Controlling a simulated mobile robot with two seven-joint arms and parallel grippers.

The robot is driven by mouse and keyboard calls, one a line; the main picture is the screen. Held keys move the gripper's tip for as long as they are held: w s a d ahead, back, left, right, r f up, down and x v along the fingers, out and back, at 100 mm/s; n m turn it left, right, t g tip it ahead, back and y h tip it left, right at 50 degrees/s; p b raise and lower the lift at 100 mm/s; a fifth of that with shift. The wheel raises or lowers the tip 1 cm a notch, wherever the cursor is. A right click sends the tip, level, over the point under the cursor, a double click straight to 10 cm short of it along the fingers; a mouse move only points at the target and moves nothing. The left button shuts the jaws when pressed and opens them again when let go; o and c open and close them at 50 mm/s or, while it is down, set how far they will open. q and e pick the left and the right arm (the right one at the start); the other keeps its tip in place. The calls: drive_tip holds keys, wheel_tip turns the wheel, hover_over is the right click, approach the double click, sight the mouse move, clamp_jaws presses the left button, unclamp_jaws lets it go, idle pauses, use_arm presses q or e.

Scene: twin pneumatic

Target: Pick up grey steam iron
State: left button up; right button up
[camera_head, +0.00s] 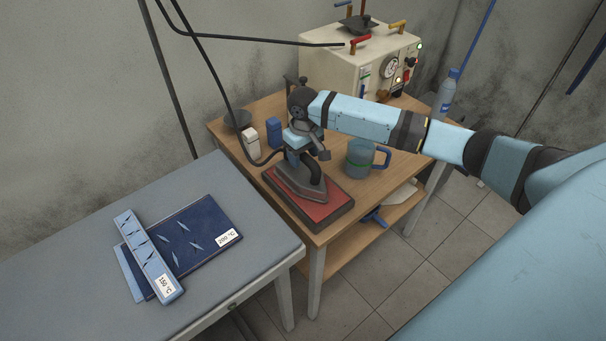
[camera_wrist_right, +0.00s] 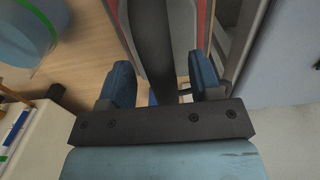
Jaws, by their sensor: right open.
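The grey steam iron (camera_head: 296,184) rests on a red pad with a dark base (camera_head: 328,212), on the wooden table. Its dark handle shows in the right wrist view (camera_wrist_right: 152,45), running up the middle. My right gripper (camera_head: 305,160) is over the iron, pointing down, with the handle near its fingers. In the right wrist view its two blue fingers (camera_wrist_right: 164,88) are apart, one on each side of the handle. Whether they touch it cannot be seen. My left gripper is not in view.
A blue-grey jug (camera_head: 360,158) stands just right of the iron. A white bottle (camera_head: 250,143) and a blue one (camera_head: 274,132) stand behind it. A cream machine (camera_head: 340,62) is at the back. A dark hose hangs near the iron.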

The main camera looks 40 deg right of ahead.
sight(305, 169)
drive_tip(key=shift+w+f, duration=0.1)
drive_tip(key=shift+f, duration=1.35)
clamp_jaws()
drive_tip(key=shift+w+r, duration=0.15)
